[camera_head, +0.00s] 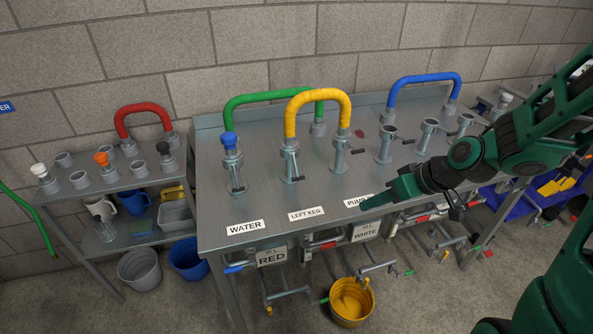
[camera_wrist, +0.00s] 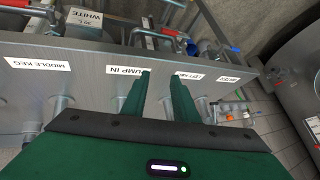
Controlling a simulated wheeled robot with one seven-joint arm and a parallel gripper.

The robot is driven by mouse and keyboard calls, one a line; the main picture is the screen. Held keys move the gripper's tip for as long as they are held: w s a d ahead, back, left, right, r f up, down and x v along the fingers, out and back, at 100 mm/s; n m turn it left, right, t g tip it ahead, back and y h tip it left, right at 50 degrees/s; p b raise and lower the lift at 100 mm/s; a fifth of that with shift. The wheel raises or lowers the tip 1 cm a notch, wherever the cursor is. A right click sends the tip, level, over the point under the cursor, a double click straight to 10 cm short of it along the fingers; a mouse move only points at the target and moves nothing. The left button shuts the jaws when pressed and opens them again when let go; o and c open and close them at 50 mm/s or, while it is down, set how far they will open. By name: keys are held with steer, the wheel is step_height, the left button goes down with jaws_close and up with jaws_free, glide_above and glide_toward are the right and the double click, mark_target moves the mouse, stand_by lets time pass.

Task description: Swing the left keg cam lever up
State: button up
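The left keg coupling (camera_head: 290,163) stands on the steel bench behind the label LEFT KEG (camera_head: 306,213). The yellow hose (camera_head: 318,95) arches from it to the pump-in coupling (camera_head: 340,155). The left keg's dark cam lever (camera_head: 298,179) sits low on the coupling and points right, close to the bench top. My gripper (camera_head: 368,206) is over the bench's front edge by the pump-in label, right of the left keg coupling and apart from it. In the wrist view my gripper (camera_wrist: 158,85) shows two separated fingers with nothing between them. The cam lever cannot be made out there.
The water coupling (camera_head: 234,175) with a blue cap stands to the left. A green hose (camera_head: 270,97) runs behind the yellow one, and a blue hose (camera_head: 425,78) is at right. Below the front edge are red-handled valves and a yellow bucket (camera_head: 350,303).

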mark_target(296, 170)
steer(key=w+a+y, duration=0.1)
steer(key=a, duration=0.1)
steer(key=w+a+t+y, duration=0.1)
steer(key=a, duration=0.1)
steer(key=w+a, duration=0.1)
steer(key=a, duration=0.2)
steer(key=shift+w+n+y, duration=0.2)
steer(key=shift+n+y, duration=0.2)
steer(key=w+a+t, duration=0.1)
steer(key=w+a, duration=0.2)
steer(key=a, duration=0.1)
steer(key=w+a+f+t+y, duration=0.1)
steer(key=w+a, duration=0.3)
steer(key=w+a+t+y, duration=0.1)
steer(key=w+a, duration=0.2)
steer(key=a, duration=0.1)
steer(key=shift+w+a+f+m, duration=0.25)
steer(key=shift+w+a+m, duration=0.15)
steer(key=shift+c, duration=0.4)
jaws_close()
steer(key=shift+d, duration=0.1)
